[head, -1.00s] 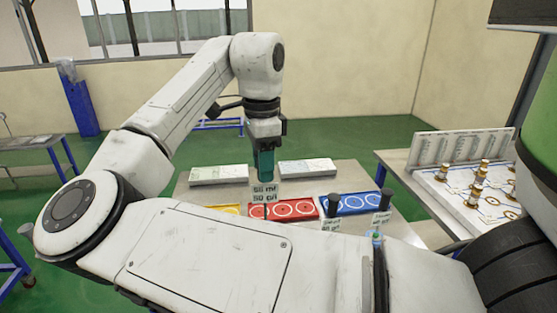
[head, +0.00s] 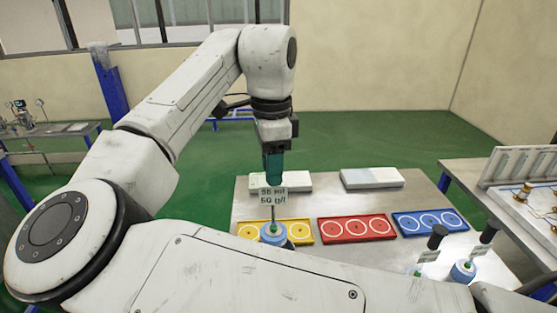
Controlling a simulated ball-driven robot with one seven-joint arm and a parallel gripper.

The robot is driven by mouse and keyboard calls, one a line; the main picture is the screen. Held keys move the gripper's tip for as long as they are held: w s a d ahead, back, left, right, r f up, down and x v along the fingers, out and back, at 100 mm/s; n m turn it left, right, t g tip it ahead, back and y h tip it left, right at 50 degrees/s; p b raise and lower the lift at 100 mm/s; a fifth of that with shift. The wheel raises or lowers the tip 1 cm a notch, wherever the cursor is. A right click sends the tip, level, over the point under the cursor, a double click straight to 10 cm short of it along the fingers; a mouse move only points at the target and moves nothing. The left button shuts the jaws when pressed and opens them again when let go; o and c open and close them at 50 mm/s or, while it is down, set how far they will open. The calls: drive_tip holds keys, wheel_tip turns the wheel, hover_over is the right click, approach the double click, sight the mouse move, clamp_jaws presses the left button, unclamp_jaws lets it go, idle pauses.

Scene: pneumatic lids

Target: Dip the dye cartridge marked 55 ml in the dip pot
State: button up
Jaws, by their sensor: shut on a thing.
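My gripper (head: 273,165) points straight down over the metal table, its teal jaws shut on the top of the dye cartridge. The cartridge's white label (head: 272,193) shows just below the jaws and seems to read 55 ml, 50 g/l, though blurred. A thin dark stem runs down from it to a blue round part with a green centre (head: 273,232), in front of the yellow tray. I cannot tell whether this part touches the table. My arm hides the table's near side, and I cannot make out a dip pot.
Yellow (head: 249,231), red (head: 356,228) and blue (head: 428,221) ringed trays stand in a row. Two black-topped labelled items, one at the right (head: 463,270), stand near my arm. White slabs (head: 372,178) lie behind. A second table (head: 470,172) stands right.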

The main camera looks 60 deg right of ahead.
sight(273, 230)
wheel_tip(273, 230, down, 15)
drive_tip(key=b, duration=0.9)
drive_tip(key=shift+f, duration=0.6)
drive_tip(key=shift+r, duration=0.1)
idle(0.6)
